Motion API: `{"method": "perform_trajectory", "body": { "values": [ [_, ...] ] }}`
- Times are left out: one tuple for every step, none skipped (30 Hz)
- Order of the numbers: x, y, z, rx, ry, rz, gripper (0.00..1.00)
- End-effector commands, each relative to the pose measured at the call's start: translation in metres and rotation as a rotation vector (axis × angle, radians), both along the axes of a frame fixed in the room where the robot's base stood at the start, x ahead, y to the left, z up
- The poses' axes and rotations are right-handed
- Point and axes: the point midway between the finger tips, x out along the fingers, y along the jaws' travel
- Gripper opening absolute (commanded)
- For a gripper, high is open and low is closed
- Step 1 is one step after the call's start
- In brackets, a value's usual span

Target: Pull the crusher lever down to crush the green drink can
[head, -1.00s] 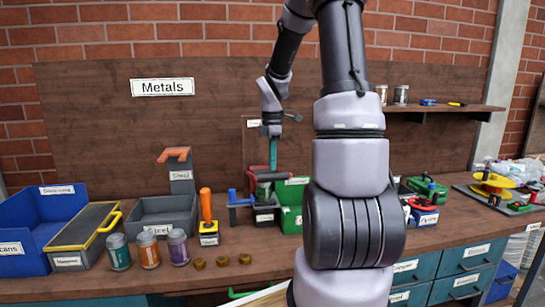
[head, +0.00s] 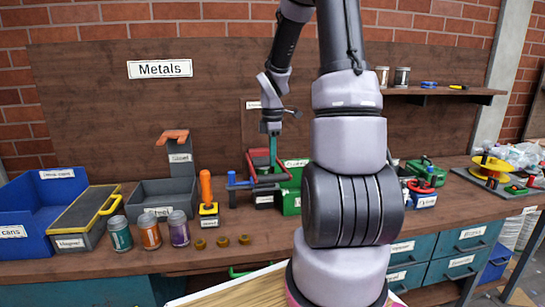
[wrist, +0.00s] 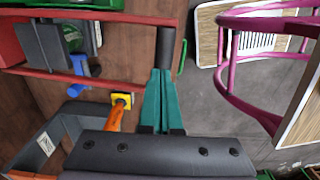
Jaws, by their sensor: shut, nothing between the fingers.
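In the wrist view the lever shows as two red bars (wrist: 80,78) joined by a black grip (wrist: 166,46). The green drink can (wrist: 72,38) shows between the bars in the grey crusher body; whether it is crushed is unclear. My gripper (wrist: 160,74) is shut and empty, its teal fingertips at the black grip, seemingly touching it. In the head view my gripper (head: 273,156) is above the crusher.
Left of the crusher are an orange-handled tool (head: 206,188), a grey steel bin (head: 163,194), several cans, brass pieces and a blue cans bin (head: 45,205). A green box (head: 292,200) is right beside it. A pink chair (wrist: 232,80) stands off the bench.

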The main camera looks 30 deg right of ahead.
Motion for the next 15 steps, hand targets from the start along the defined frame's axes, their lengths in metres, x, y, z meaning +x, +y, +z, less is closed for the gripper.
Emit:
{"method": "perform_trajectory", "body": {
  "values": [
    [0.000,0.000,-0.001,0.000,0.001,0.000,0.00],
    [0.000,0.000,-0.002,0.000,0.001,0.000,0.00],
    [-0.001,0.000,-0.004,0.001,0.002,0.000,0.00],
    [-0.001,0.000,-0.006,0.001,0.002,0.000,0.00],
    [-0.001,0.000,-0.009,0.001,0.002,0.001,0.00],
    [-0.001,0.000,-0.011,0.001,0.002,0.002,0.00],
    [-0.001,0.000,-0.014,0.001,0.002,0.001,0.00],
    [-0.001,0.000,-0.016,0.001,0.003,0.001,0.00],
    [-0.002,0.000,-0.018,0.001,0.002,0.001,0.00],
    [-0.002,0.000,-0.020,0.001,0.002,0.001,0.00],
    [-0.002,0.001,-0.023,0.001,0.002,0.000,0.00],
    [-0.003,0.001,-0.025,0.001,0.003,0.000,0.00],
    [-0.003,0.001,-0.028,0.001,0.003,0.001,0.00],
    [-0.003,0.001,-0.030,0.001,0.003,0.001,0.00],
    [-0.003,0.001,-0.033,0.001,0.002,0.001,0.00]
  ]
}}
